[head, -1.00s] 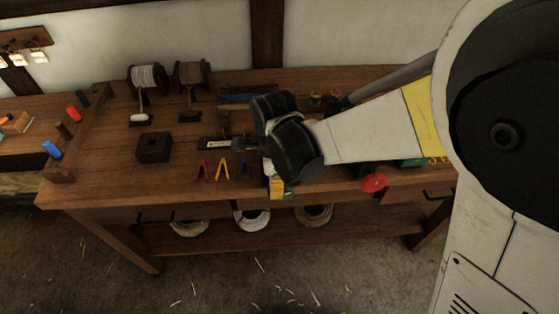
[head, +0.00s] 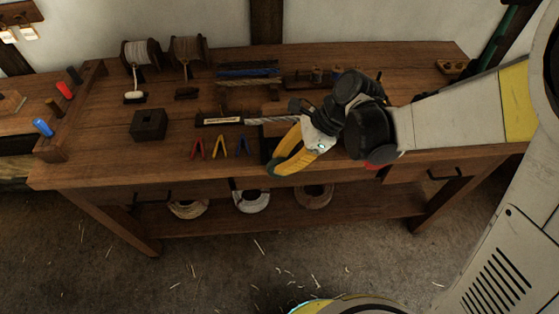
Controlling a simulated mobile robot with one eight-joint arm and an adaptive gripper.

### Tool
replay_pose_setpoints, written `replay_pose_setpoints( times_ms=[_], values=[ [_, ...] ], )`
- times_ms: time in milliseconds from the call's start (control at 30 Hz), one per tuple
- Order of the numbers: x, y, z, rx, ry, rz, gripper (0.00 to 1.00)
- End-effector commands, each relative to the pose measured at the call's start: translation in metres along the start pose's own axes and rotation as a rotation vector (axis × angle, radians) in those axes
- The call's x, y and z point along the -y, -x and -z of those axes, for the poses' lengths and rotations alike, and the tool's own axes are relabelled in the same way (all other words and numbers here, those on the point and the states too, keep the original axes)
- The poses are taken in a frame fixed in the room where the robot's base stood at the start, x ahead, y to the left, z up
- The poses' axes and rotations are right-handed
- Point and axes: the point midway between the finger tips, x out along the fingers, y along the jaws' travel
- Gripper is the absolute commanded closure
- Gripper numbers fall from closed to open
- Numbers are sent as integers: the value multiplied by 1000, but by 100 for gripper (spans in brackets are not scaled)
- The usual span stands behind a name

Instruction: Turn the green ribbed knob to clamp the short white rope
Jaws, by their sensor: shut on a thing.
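My gripper (head: 277,162) reaches in from the right to the front edge of the workbench (head: 110,130). Its yellow fingers are closed beside a dark block (head: 265,150) at that edge. Green shows at the fingers, where the green ribbed knob appears to be held; its ribs cannot be made out. The short white rope (head: 270,121) lies on the bench behind the gripper, running right from a small holder with a pale label (head: 221,121). The rope's right end is hidden by my gripper and wrist.
Red, yellow and blue clips (head: 220,147) stand just left of the gripper. A black square block (head: 149,124) and two spools (head: 140,53) are farther left. A red disc (head: 381,158) shows below my wrist. Rope coils (head: 252,201) lie on the lower shelf.

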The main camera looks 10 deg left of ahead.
Motion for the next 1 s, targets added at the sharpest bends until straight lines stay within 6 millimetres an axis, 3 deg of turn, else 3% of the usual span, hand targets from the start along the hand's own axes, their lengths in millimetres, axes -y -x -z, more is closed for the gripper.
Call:
replay_pose_setpoints(
  times_ms=[500, 1000],
  values=[
    [0, 0, 14, 442, -1, 1, 100],
    [-1, 2, 16, 620, 0, -2, 100]
  ],
)
